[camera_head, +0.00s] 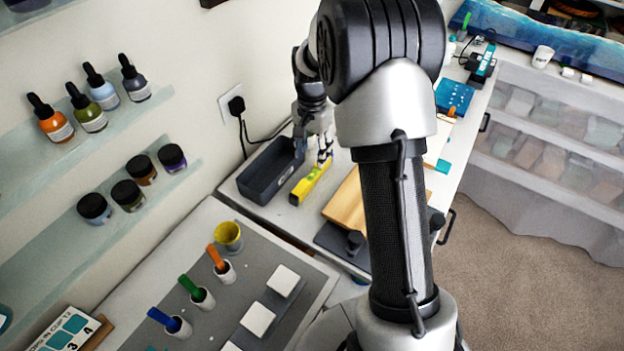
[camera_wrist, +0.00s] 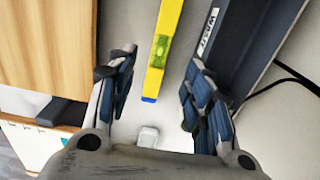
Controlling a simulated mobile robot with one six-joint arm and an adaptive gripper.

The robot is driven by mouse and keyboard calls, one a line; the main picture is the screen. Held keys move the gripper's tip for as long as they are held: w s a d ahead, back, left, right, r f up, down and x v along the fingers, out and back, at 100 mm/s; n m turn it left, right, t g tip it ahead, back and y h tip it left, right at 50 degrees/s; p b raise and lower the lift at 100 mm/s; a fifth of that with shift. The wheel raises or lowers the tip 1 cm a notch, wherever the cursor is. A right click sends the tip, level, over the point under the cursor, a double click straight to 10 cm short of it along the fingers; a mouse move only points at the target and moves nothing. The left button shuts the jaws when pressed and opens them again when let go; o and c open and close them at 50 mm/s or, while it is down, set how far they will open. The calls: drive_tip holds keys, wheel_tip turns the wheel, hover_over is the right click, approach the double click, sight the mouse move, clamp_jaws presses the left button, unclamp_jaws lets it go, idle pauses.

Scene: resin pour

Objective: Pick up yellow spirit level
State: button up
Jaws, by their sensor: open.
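The yellow spirit level (camera_head: 311,182) lies on the white tabletop, just right of the dark tray. In the wrist view the level (camera_wrist: 168,30) runs from the top edge down to a blue end, with its green vial near that end. My gripper (camera_head: 318,150) is above the level's far part in the head view. In the wrist view my gripper (camera_wrist: 157,82) is open, with one finger on each side of the level's end and visible gaps to both. Nothing is held.
The dark tray (camera_head: 246,187) stands close beside the level; its wall (camera_wrist: 246,50) is near one finger. A wooden board (camera_head: 346,211) lies on the other side. A plug and black cable (camera_head: 238,108) are at the wall. Cups with coloured sticks (camera_head: 203,298) stand on a grey mat in front.

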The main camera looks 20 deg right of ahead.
sight(312, 173)
wheel_tip(312, 173, down, 10)
drive_tip(key=b, duration=0.3)
drive_tip(key=shift+w+r, duration=0.1)
drive_tip(key=shift+r, duration=0.05)
drive_tip(key=shift+r, duration=0.1)
drive_tip(key=shift+c, duration=0.6)
clamp_jaws()
